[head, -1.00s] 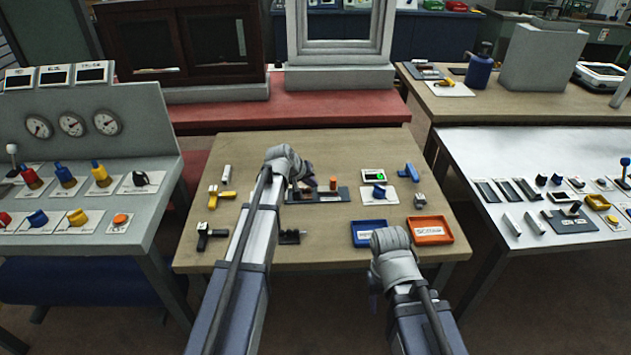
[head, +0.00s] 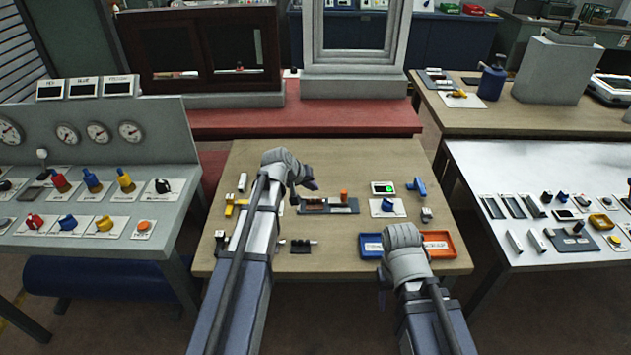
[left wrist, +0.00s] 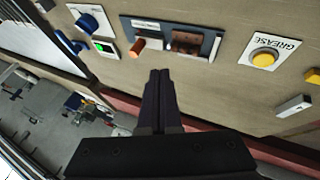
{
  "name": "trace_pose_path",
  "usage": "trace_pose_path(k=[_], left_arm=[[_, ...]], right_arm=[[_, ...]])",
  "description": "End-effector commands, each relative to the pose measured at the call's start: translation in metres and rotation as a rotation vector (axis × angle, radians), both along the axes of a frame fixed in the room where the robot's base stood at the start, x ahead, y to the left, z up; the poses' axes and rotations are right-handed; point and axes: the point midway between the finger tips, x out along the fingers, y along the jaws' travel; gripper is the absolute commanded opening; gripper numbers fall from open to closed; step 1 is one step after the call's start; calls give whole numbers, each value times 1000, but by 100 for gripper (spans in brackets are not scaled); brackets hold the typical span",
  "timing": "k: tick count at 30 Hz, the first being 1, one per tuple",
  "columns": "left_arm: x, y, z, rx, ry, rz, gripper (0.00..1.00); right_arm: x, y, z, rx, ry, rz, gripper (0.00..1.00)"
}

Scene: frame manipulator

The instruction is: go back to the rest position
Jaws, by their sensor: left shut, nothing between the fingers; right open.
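My left gripper (head: 305,182) hangs above the middle of the wooden table (head: 330,225) in the head view, apart from the things there. Its two dark fingers (left wrist: 160,75) are together and empty in the left wrist view. My right gripper (head: 382,297) is low at the table's front edge in the head view, in front of the blue tray and the orange tray. Its fingers are small and partly hidden by my wrist, with nothing seen in them.
On the table are a dark fixture (head: 345,206) with an orange peg, a blue tray (head: 365,252), an orange tray (head: 455,252) and several small tools. A grey console (head: 168,250) stands left and a white table (head: 520,165) right. Bare wood shows between the things.

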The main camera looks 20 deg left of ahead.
Motion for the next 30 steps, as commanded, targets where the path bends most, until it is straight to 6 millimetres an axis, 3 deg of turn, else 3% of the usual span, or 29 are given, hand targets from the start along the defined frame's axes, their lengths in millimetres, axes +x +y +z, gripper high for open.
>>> trace_pose_path(k=[5, 8, 11, 15, 18, 21, 24, 30], left_arm=[[-1, -2, 0, 2, 3, -4, 0], [-16, -20, -5, 23, 32, -45, 0], [-52, -59, -15, 77, 101, -143, 0], [-128, -116, -32, 204, 242, -326, 0], [-186, -143, -40, 310, 343, -450, 0], [-234, -156, -43, 408, 426, -543, 0], [-267, -160, -44, 483, 484, -604, 0], [-293, -161, -43, 551, 535, -652, 0]], right_arm=[[0, 0, 0, 0, 0, 0, 50], [0, 0, 0, 0, 0, 0, 50], [0, 0, 0, 0, 0, 0, 50], [0, 0, 0, 0, 0, 0, 50], [0, 0, 0, 0, 0, 0, 50], [0, 0, 0, 0, 0, 0, 50], [0, 0, 0, 0, 0, 0, 50], [0, 0, 0, 0, 0, 0, 50]])
